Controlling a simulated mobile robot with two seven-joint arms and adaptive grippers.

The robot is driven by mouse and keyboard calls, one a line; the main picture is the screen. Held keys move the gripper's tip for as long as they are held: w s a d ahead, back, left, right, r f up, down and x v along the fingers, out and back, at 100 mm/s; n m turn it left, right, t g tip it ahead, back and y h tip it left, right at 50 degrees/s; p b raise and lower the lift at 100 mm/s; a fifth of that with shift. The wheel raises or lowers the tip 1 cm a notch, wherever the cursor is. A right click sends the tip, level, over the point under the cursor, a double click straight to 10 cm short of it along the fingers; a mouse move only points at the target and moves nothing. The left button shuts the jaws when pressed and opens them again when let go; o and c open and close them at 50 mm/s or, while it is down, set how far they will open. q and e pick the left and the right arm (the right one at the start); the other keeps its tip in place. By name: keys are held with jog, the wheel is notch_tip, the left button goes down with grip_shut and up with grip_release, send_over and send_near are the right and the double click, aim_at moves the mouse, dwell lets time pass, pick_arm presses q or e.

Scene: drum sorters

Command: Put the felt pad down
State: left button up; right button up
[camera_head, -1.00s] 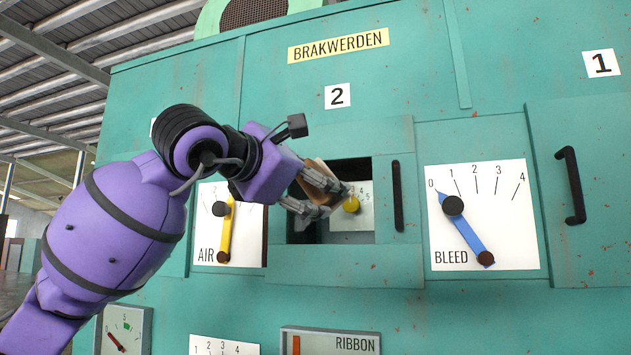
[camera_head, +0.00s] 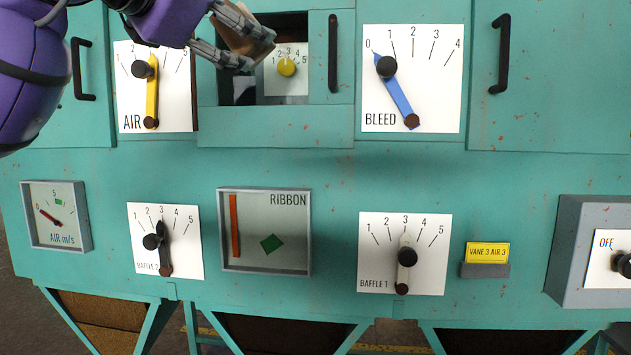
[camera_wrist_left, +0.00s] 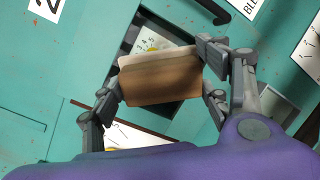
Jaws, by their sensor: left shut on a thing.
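The felt pad (camera_head: 240,38) is a brown and tan block at the top of the head view. My left gripper (camera_head: 254,48) is shut on it, in front of the small open compartment (camera_head: 240,92) in the teal machine. In the left wrist view the pad (camera_wrist_left: 160,86) sits between the fingers of my left gripper (camera_wrist_left: 160,78), its pale edge towards the opening. The pad partly covers the opening there. My right gripper is in neither view.
Inside the compartment is a dial with a yellow knob (camera_head: 286,68). The AIR lever (camera_head: 152,92) and BLEED lever (camera_head: 398,90) flank it. Black handles (camera_head: 333,52) stand out from the panels. Below are the ribbon window (camera_head: 264,232), baffle levers and a yellow VANE 3 AIR 3 card (camera_head: 487,252).

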pick_arm(q)
jog(key=s+d+r+m+g+h, duration=0.1)
jog(key=s+d+m+g+h, duration=0.2)
jog(key=d, duration=0.4)
jog(key=w+d+f+m+h, duration=0.1)
jog(key=w+d+f+h, duration=0.1)
jog(key=f, duration=0.7)
jog(key=w+d+f+m+h, duration=0.1)
jog(key=w+d+f, duration=0.1)
jog(key=f, duration=0.7)
jog(key=s+a+f+n+y, duration=0.1)
jog(key=s+a+f, duration=0.2)
jog(key=f, duration=1.1)
jog(key=s+a+f+n+t+y, duration=0.1)
jog(key=s+a+f, duration=0.2)
jog(key=f, duration=1.1)
jog(key=s+a+f, duration=0.3)
jog(key=a+f, duration=0.1)
jog(key=f, duration=1)
jog(key=shift+s+f+n+t+y, duration=0.25)
jog(key=shift+f+n+t+y, duration=0.05)
jog(key=shift+f+n+y, duration=0.1)
